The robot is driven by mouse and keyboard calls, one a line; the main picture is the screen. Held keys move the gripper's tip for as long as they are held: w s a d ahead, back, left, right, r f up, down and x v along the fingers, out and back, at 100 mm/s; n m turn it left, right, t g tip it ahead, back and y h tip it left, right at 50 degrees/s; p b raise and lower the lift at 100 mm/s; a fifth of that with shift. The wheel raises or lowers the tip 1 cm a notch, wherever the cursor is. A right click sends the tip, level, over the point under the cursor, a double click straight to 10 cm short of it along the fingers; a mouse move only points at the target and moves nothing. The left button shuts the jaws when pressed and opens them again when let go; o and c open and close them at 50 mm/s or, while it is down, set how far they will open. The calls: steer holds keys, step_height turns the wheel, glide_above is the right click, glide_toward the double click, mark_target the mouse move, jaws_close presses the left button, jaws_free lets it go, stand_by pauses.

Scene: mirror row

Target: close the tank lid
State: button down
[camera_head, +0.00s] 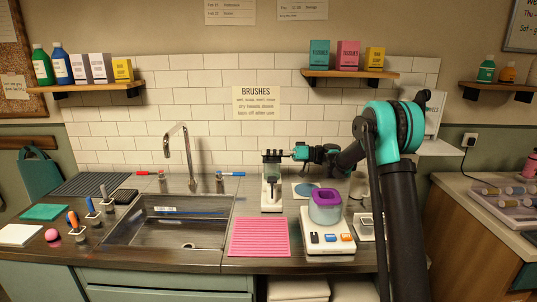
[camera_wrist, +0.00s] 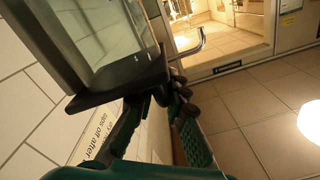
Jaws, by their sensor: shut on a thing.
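A white upright appliance (camera_head: 271,199) stands on the counter right of the sink. My gripper (camera_head: 272,157) is at its top, with my arm reaching in from the right. In the wrist view my gripper (camera_wrist: 165,98) is shut on a dark-edged piece beside a clear panel with a dark rim (camera_wrist: 122,82), which looks like the tank lid. The panel is tilted in that view. The exact grip and the lid's hinge are hidden, and the head view is too small to show the lid's angle.
A white device with buttons (camera_head: 328,243) bears a purple-topped container (camera_head: 325,197) to the right. A pink ribbed mat (camera_head: 259,237) lies in front. The sink (camera_head: 165,222) and its tall faucet (camera_head: 190,155) are on the left. A tiled wall is close behind.

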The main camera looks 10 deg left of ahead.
steer(key=shift+s+d, duration=0.1)
steer(key=shift+s, duration=0.15)
steer(key=c, duration=1.6)
jaws_free()
steer(key=shift+c, duration=0.2)
steer(key=w+d, duration=0.2)
steer(key=d, duration=1)
steer(key=shift+w, duration=0.2)
steer(key=shift+f, duration=0.1)
